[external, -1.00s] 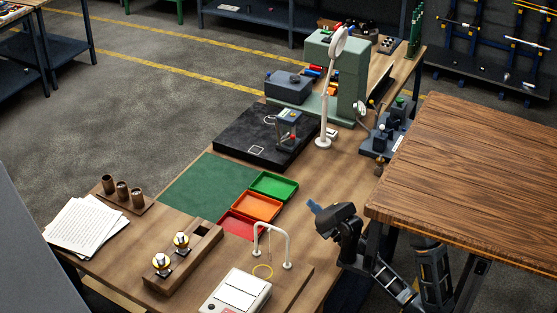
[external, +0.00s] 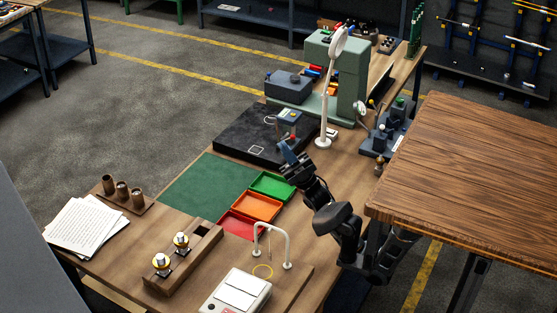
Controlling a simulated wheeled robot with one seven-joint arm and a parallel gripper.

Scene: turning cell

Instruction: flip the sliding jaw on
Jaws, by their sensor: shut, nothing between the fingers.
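My gripper (external: 287,150) is shut and empty, its blue fingertips close to the front of a small blue-and-grey stand (external: 289,117). The stand is upright on a black plate (external: 236,137) on the bench. I cannot tell whether the fingertips touch the stand, and they hide its lower part. No part is clearly recognisable as the sliding jaw at this size. A dark grey-blue fixture (external: 388,138) with small knobs stands at the bench's right edge, beyond my arm.
A white magnifier lamp (external: 323,135) stands just right of the stand, with a green machine (external: 345,85) behind. Green (external: 273,185), orange (external: 257,206) and red (external: 240,226) trays lie left of my arm. A wooden table (external: 470,165) is at right. The green mat (external: 205,185) is clear.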

